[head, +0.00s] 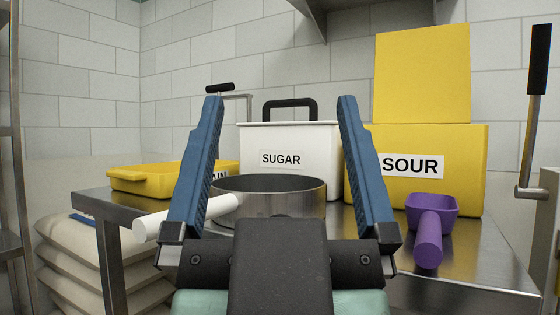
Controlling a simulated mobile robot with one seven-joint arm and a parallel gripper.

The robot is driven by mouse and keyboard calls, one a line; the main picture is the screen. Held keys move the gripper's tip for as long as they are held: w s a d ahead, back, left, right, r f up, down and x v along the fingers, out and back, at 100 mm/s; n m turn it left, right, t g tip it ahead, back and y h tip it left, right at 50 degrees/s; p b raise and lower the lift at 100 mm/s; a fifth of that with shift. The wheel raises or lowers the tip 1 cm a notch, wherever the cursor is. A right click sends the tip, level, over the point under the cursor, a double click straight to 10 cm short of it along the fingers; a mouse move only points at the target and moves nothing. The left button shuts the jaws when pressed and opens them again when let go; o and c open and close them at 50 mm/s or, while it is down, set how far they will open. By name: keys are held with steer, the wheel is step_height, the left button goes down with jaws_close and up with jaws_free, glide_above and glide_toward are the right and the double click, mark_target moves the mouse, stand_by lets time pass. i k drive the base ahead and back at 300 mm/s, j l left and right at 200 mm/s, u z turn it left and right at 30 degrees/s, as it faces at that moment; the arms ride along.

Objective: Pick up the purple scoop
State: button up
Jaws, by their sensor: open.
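The purple scoop (430,224) rests on the metal table at the right, in front of the yellow SOUR bin. Its round handle points toward me and its bowl is toward the bin. My gripper (278,100) is in the middle of the view with its two blue fingers wide apart and nothing between them. The scoop is to the right of the right finger, apart from it. The whole scoop shows except the inside bottom of its bowl.
A steel pot (270,202) with a white handle (185,219) stands in front of the white SUGAR bin (320,138). The yellow SOUR bin (465,150) has a raised lid. A yellow tray (142,181) is at left. A black-handled lever (534,110) stands at right.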

mark_target(433, 216)
steer(key=k+l, duration=0.15)
steer(key=l, duration=0.2)
steer(key=k+l, duration=0.35)
steer(key=l, duration=0.3)
steer(key=k+l, duration=0.2)
steer(key=l, duration=0.15)
